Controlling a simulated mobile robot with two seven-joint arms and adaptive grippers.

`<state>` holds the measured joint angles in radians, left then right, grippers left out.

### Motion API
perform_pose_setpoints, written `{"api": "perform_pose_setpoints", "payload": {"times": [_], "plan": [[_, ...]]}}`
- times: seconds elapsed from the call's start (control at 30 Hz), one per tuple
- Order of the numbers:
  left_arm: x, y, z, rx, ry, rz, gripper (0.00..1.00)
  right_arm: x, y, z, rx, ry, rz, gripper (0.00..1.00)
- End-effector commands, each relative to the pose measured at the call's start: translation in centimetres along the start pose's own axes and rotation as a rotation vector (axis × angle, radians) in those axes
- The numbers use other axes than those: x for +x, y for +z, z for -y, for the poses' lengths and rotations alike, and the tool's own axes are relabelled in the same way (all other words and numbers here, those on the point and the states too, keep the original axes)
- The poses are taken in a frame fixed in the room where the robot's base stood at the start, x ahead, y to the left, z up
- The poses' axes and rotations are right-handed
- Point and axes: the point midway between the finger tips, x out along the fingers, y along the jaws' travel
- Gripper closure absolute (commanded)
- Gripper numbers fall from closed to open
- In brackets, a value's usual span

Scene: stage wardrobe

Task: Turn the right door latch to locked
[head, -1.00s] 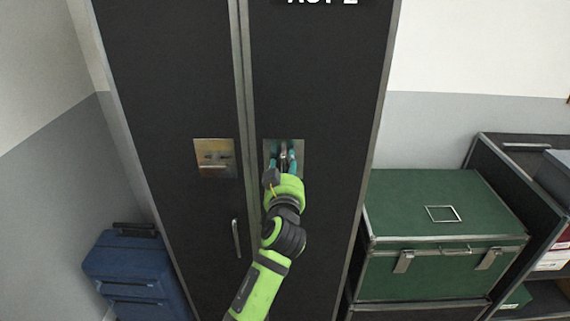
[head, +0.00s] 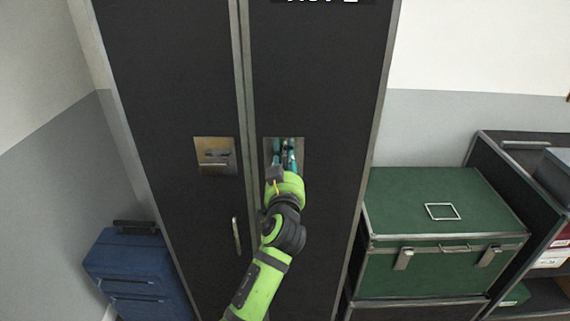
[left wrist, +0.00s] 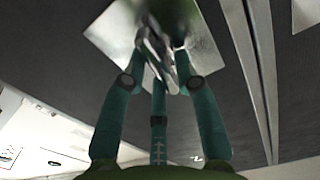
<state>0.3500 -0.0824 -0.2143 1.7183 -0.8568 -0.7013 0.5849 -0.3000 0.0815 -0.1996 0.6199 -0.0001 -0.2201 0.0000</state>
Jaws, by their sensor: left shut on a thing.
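The right door latch sits on a metal plate (head: 299,148) on the right door (head: 320,90) of a tall black cabinet. My left gripper (head: 284,148) is at this plate, its teal fingers covering most of the latch in the head view. In the left wrist view, the fingers (left wrist: 160,58) are shut on the metal latch handle (left wrist: 157,46), which lies slanted between them in front of the shiny plate (left wrist: 203,48). The latch's exact angle on the plate is hard to tell. My right gripper is not in view.
The left door has its own latch plate (head: 216,156) with a horizontal lever, and a vertical pull handle (head: 236,236) below. A blue case (head: 135,275) stands at left. A green trunk (head: 440,215) and an open black case (head: 510,165) stand at right.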

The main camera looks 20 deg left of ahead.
Motion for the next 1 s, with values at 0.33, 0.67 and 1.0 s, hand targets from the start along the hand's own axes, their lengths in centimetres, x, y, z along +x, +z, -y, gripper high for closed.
{"api": "perform_pose_setpoints", "payload": {"times": [0.33,0.67,1.0], "plan": [[0.0,0.1,-0.2,0.308,0.001,0.002,1.0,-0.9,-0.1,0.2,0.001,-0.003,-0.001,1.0],[0.0,0.3,-0.4,0.625,0.002,0.001,1.0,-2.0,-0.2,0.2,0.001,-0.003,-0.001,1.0],[0.0,0.5,-0.4,0.948,0.002,0.0,1.0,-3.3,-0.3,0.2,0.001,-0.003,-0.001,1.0]]}}
